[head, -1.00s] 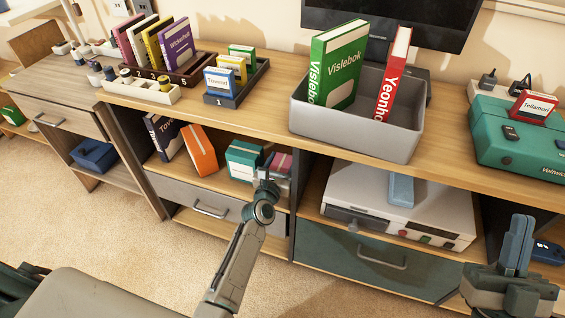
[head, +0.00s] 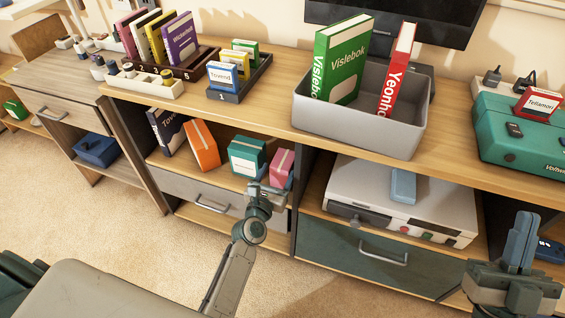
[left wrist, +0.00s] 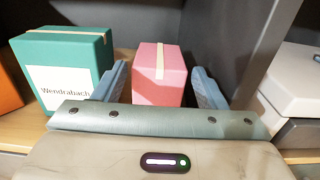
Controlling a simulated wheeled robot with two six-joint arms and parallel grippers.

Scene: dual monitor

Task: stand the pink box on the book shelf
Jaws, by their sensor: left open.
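The pink box (head: 282,166) with a pale strip stands upright on the wooden book shelf (head: 215,180) under the desk top, right of a teal box (head: 246,157). In the left wrist view the pink box (left wrist: 159,75) is between the two blue fingers of my left gripper (left wrist: 164,88), which are spread wide with a gap visible on the left side. In the head view my left gripper (head: 273,187) is at the shelf's front edge, just in front of the box. My right gripper (head: 520,245) is at the lower right, away from the shelf; its finger gap is not visible.
An orange box (head: 201,146) and a dark book (head: 166,130) lean to the left on the same shelf. A dark divider wall (left wrist: 225,45) stands close to the pink box's right. A white machine (head: 400,205) fills the neighbouring compartment.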

